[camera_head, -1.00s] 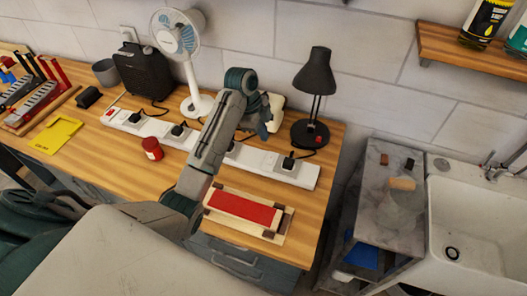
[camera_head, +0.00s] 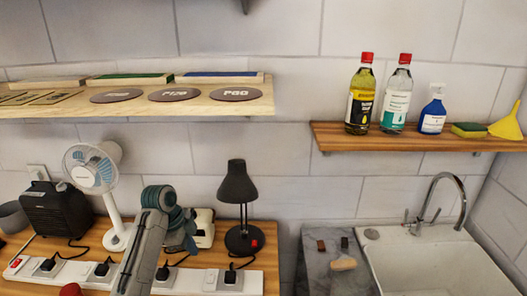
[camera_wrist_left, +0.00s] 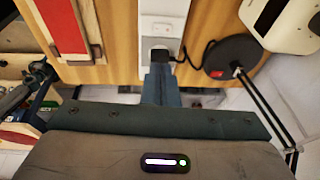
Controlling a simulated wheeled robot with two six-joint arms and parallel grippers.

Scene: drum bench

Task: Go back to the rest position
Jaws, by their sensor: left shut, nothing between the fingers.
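My right gripper is in neither current view.
The lamp (camera_head: 238,188), a white fan (camera_head: 92,170), a black case (camera_head: 57,210) and the power strip (camera_head: 220,282) stand around the arm. Shelves (camera_head: 250,98) hang above; a right shelf (camera_head: 420,137) holds bottles. A sink (camera_head: 425,262) is at right. A red-topped board (camera_wrist_left: 62,25) lies left in the wrist view.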

